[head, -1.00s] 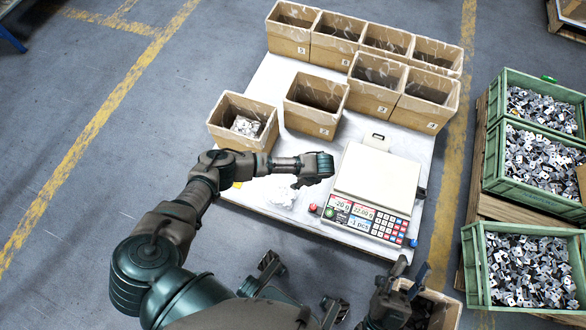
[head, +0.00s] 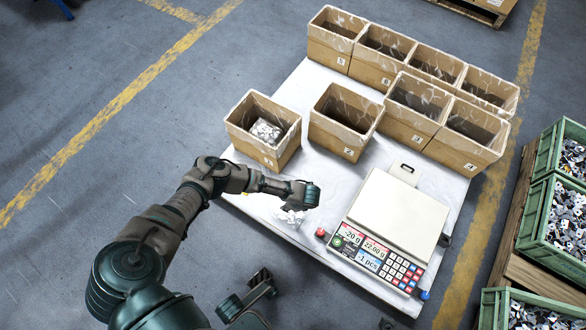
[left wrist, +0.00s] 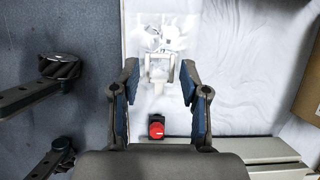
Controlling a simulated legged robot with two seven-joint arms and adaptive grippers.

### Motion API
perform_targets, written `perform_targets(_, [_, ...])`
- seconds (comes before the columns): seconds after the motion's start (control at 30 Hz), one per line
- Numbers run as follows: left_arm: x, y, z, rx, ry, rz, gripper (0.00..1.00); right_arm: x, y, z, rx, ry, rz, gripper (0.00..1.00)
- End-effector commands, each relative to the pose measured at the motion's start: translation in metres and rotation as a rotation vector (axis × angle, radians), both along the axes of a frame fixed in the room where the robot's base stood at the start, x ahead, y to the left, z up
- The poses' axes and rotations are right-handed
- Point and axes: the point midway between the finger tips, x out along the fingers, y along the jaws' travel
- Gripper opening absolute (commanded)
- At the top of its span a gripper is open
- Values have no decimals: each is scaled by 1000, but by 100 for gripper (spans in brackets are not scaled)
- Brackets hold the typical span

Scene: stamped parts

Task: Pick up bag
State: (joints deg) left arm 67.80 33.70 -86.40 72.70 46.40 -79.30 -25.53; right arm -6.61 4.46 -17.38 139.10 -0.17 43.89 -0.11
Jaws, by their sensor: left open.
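A clear plastic bag with pale parts (head: 289,217) lies on the white table top (head: 262,205), left of the scale. My left gripper (head: 303,197) is just above it and partly covers it in the head view. In the left wrist view the bag (left wrist: 168,35) lies ahead of and partly between the spread fingers of the left gripper (left wrist: 159,75). The gripper is open and holds nothing. I cannot tell whether a finger touches the bag.
A counting scale (head: 392,222) stands close on the right; its red knob (left wrist: 156,128) shows below the fingers. A cardboard box (head: 238,128) with another bag (head: 266,131) inside is behind. Several more boxes (head: 345,135) stand farther back. Green crates (head: 524,225) of metal parts are right.

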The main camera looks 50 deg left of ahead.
Motion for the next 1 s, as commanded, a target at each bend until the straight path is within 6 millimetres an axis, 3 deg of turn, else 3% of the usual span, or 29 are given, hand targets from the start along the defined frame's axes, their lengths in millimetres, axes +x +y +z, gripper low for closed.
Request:
perform_targets(0.07, [-3,3,-14,0,5,0,45,5,0,-7,-1,3,0,40])
perform_targets(0.37, [-1,3,-11,1,-4,-1,42,5,-2,-3,1,-4,0,40])
perform_targets(0.53, [-1,4,-12,1,-3,-1,0,10,0,-6,-2,3,0,40])
perform_targets(1.0, [-1,4,-12,0,-2,-1,0,9,1,-5,-2,3,1,40])
